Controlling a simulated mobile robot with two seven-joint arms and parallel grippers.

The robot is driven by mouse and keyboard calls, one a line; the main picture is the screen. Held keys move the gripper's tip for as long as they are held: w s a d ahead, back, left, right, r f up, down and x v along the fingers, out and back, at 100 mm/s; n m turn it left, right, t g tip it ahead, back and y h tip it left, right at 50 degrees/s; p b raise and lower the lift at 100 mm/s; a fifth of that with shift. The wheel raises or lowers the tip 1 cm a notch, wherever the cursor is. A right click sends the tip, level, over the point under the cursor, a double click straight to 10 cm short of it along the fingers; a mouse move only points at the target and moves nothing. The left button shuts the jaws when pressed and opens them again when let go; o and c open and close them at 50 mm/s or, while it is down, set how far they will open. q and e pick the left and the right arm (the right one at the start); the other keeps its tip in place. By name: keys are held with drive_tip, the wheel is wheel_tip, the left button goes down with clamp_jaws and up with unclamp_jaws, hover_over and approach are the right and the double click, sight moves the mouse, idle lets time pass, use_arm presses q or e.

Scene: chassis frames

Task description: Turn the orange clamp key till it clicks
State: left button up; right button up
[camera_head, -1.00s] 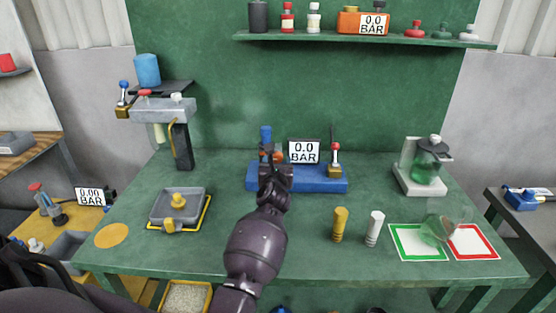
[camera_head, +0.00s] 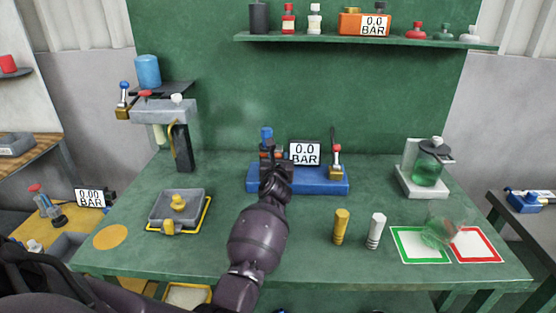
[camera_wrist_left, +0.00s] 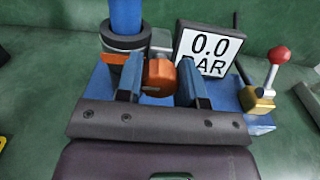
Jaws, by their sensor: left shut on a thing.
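The orange clamp key (camera_wrist_left: 158,76) sits on the blue fixture, beside the dark collar (camera_wrist_left: 124,44) around an upright blue cylinder (camera_wrist_left: 125,14). My left gripper (camera_wrist_left: 161,82) has its two dark fingers on either side of the key and is shut on it. In the head view my left gripper (camera_head: 275,172) reaches from the front over the left part of the blue fixture base (camera_head: 320,182) and hides most of the key. The display (camera_head: 305,153) on the fixture reads 0.0 BAR. My right gripper is not in view.
A red-knobbed lever on a brass block (camera_wrist_left: 260,92) stands right of the display. A yellow cylinder (camera_head: 341,226) and a white one (camera_head: 376,231) stand on the green table to the right. A grey tray (camera_head: 180,207) lies to the left.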

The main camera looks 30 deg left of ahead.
use_arm(q)
drive_tip(key=shift+r+m+p, duration=0.1)
drive_tip(key=shift+m+p, duration=0.25)
drive_tip(key=shift+m, duration=0.05)
drive_tip(key=m+p, duration=0.3)
drive_tip(key=shift+m, duration=0.4)
drive_tip(key=m+p, duration=0.3)
drive_tip(key=m, duration=0.2)
drive_tip(key=shift+d, duration=0.1)
drive_tip(key=shift+m+p, duration=0.3)
drive_tip(key=shift+f+m+p, duration=0.2)
drive_tip(key=shift+m+p, duration=0.1)
drive_tip(key=shift+m, duration=0.6)
drive_tip(key=shift+f, duration=0.1)
drive_tip(key=o, duration=0.9)
